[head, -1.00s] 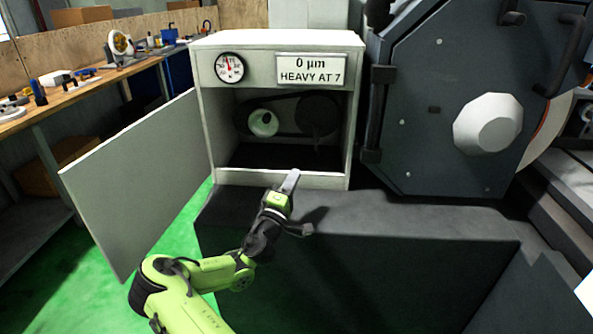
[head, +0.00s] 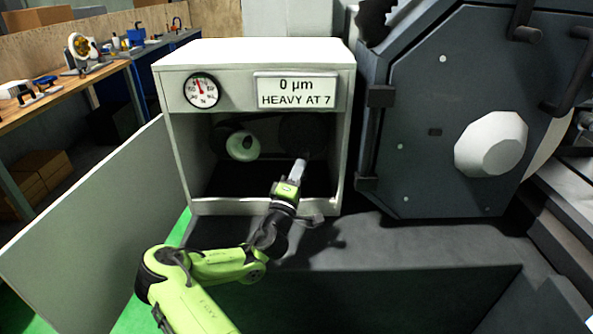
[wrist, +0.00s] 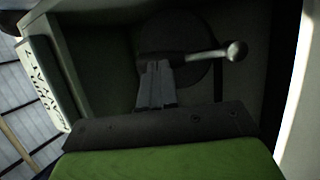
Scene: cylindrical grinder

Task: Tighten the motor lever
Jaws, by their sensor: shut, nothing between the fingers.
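The motor lever (wrist: 213,54) shows in the wrist view inside the dark cabinet. It is a metal rod with a round ball end at the right, set against a dark round disc (wrist: 160,32). My gripper (wrist: 156,70) is shut and empty, with its fingertips just below the lever's inner end; I cannot tell whether they touch. In the head view my gripper (head: 300,163) reaches into the open front of the white cabinet (head: 180,150). The lever is not clear in the head view, where the interior is dark.
The cabinet door (head: 85,215) stands open at the left. A dial gauge (head: 202,91) and a sign (head: 295,90) reading "0 µm HEAVY AT 7" are on the cabinet's front. A pale pulley (head: 243,146) sits inside. A large dark machine housing (head: 430,150) stands close on the right.

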